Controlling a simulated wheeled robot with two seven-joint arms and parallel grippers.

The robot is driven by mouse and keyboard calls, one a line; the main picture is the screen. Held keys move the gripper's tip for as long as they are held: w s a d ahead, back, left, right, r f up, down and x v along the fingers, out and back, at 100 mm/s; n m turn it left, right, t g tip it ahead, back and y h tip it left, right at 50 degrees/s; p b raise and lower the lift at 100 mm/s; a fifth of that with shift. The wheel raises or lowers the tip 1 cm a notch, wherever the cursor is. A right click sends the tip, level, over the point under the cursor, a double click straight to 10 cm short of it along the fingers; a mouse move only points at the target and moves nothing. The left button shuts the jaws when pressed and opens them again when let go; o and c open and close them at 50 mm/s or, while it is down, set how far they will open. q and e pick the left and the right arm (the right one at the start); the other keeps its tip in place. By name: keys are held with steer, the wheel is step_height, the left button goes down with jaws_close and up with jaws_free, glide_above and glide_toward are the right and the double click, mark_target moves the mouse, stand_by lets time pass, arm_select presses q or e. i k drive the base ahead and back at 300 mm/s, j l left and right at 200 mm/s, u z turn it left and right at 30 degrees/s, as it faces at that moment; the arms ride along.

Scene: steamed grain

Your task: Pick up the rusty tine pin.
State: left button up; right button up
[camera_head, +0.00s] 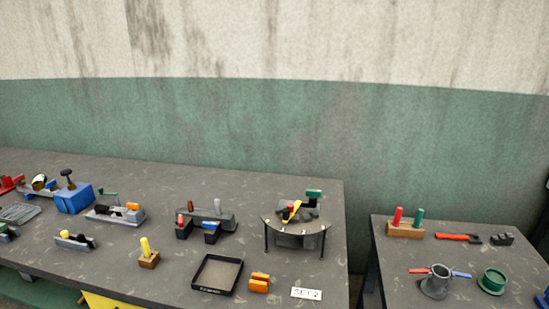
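I cannot pick out the rusty tine pin for certain. A small reddish-brown upright peg (190,205) stands at a long grey fixture (222,216) near the middle of the large table. It is too small to tell whether it is rusty or is the pin. Neither of my grippers is in view.
The large dark table (150,285) holds a blue box (74,199), a black tray (203,290), an orange block (259,283), a white label card (306,293) and a round-topped stand (312,228). A gap separates it from the right table (395,270), which holds a grey cup (436,283).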

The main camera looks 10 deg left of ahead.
mark_target(190, 204)
steer(key=i+j+u, duration=0.35)
steer(key=i+j, duration=0.85)
